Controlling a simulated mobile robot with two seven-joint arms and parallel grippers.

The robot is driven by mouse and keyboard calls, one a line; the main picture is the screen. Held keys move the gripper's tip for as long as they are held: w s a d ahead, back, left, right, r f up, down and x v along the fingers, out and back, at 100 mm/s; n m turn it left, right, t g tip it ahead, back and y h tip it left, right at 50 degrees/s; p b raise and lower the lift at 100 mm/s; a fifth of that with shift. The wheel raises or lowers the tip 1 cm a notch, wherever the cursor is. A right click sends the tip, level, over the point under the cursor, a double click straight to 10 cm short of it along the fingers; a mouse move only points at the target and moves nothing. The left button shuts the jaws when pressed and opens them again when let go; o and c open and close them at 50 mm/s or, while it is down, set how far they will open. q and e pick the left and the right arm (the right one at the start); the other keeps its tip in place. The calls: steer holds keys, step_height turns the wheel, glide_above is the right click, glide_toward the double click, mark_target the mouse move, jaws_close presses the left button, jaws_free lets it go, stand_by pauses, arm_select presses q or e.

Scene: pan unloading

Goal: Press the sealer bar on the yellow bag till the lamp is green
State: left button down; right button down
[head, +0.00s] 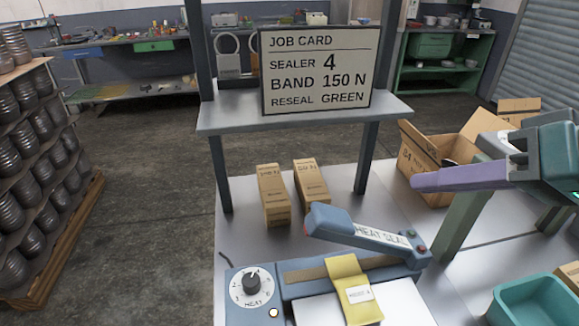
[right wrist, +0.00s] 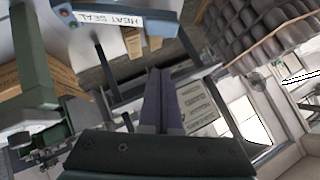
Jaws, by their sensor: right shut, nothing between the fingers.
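The heat sealer's blue bar (head: 345,232) is raised, with its handle end at the left and its hinge at the right. It also shows in the right wrist view (right wrist: 148,22). The yellow bag (head: 343,271) lies across the sealer's blue base (head: 301,290) under the raised bar, apart from it. A small round lamp (head: 274,313) near the dial looks white, not green. My right gripper (head: 418,182) is shut and empty, above and to the right of the bar, not touching it. Its purple fingers also show in the right wrist view (right wrist: 158,78). My left gripper is out of view.
The job card (head: 318,70) on the shelf reads sealer 4, band 150 N, reseal green. The heat dial (head: 251,284) sits left of the bag. Two small cartons (head: 273,196) stand behind the bar. An open cardboard box (head: 425,170) and a teal bin (head: 535,306) are at right.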

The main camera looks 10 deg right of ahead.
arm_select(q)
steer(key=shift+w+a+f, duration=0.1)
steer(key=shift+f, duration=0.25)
arm_select(e)
steer(key=shift+w+f, duration=0.1)
steer(key=shift+w, duration=0.25)
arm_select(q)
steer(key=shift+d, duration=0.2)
arm_select(e)
glide_above(332, 207)
steer(key=s+d, duration=0.3)
steer(key=f, duration=0.6)
steer(key=shift+w+d+f, duration=0.1)
steer(key=shift+d, duration=0.1)
steer(key=shift+a+f, duration=0.35)
steer(key=shift+f, duration=0.2)
steer(key=shift+a+f, duration=0.3)
steer(key=shift+f, duration=0.25)
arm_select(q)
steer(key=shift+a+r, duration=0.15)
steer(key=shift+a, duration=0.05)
arm_select(e)
steer(key=shift+a+f, duration=0.35)
steer(key=shift+f, duration=0.3)
